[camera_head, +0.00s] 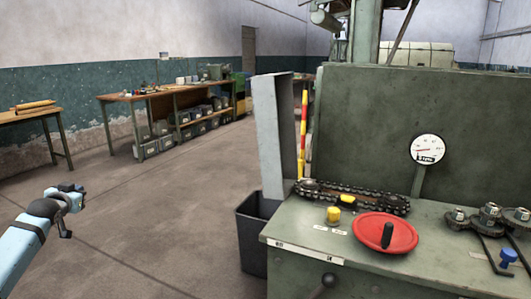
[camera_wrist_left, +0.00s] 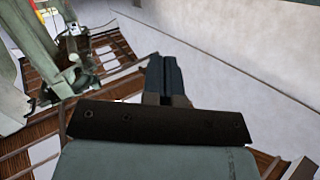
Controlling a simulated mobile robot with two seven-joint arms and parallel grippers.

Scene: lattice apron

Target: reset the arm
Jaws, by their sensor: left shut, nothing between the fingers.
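My left arm comes in at the lower left of the head view, light blue with a dark joint. My left gripper (camera_head: 69,196) is up in the air over the open floor, well left of the green machine and apart from everything. In the left wrist view the two dark fingers (camera_wrist_left: 164,76) lie together, with nothing held between them. My right arm and right gripper are not in the head view.
A green machine bench (camera_head: 340,255) with a red disc (camera_head: 385,232), a chain (camera_head: 352,196) and a yellow knob (camera_head: 333,214) fills the right. A dark bin (camera_head: 252,240) stands beside it. Workbenches (camera_head: 165,92) line the back wall. The floor (camera_head: 150,215) between is clear.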

